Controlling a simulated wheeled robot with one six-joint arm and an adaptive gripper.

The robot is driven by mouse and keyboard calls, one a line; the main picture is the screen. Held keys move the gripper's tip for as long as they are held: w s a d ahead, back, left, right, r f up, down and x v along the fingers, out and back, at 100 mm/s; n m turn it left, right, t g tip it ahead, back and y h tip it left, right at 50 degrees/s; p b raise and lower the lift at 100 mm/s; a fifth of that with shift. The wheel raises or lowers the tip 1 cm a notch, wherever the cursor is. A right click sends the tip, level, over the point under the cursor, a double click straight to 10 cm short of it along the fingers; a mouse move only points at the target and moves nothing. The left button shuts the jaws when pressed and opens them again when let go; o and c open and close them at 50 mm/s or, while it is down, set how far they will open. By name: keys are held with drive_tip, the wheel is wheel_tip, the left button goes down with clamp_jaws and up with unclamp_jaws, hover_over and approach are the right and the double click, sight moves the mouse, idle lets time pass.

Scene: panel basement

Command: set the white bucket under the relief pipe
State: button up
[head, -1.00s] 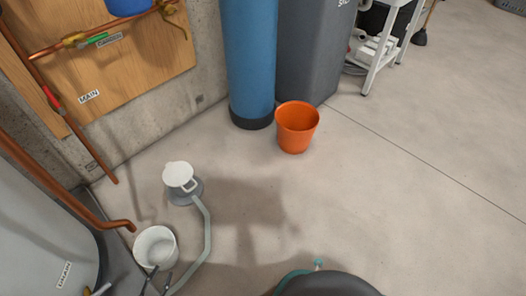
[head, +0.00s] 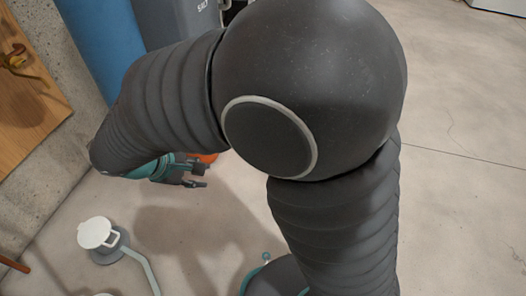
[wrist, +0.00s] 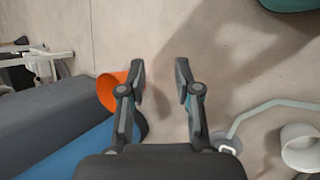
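The white bucket is mostly cut off in the head view; only a bit of its rim (head: 103,295) shows at the bottom edge. In the wrist view a white bucket (wrist: 301,150) stands at the right edge on the floor, beside a grey hose. My gripper (wrist: 160,76) is open and empty, pointing down over bare floor well to the left of it. In the head view my gripper (head: 196,176) shows below my forearm, near the orange bucket (head: 208,157). The relief pipe's end is not in view now.
The orange bucket also shows in the wrist view (wrist: 108,92), left of my fingers. A white-topped fitting on a grey base (head: 97,233) stands on the floor with a grey hose (head: 143,268). A blue cylinder (head: 103,40) stands by the wall. My arm hides much of the head view.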

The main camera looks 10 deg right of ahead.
drive_tip(key=s+d+r+m+g+y, duration=0.1)
drive_tip(key=d+r+m+y, duration=0.2)
drive_tip(key=d, duration=0.5)
drive_tip(key=d+r+m+g, duration=0.1)
drive_tip(key=d+r+m, duration=0.35)
drive_tip(key=d, duration=0.35)
drive_tip(key=s+d+r+m+t+y, duration=0.2)
drive_tip(key=s+d+r+m, duration=0.3)
drive_tip(key=s+d, duration=0.3)
drive_tip(key=shift+d+m+t+y, duration=0.3)
drive_tip(key=shift+d+m+t, duration=0.5)
drive_tip(key=shift+d, duration=0.3)
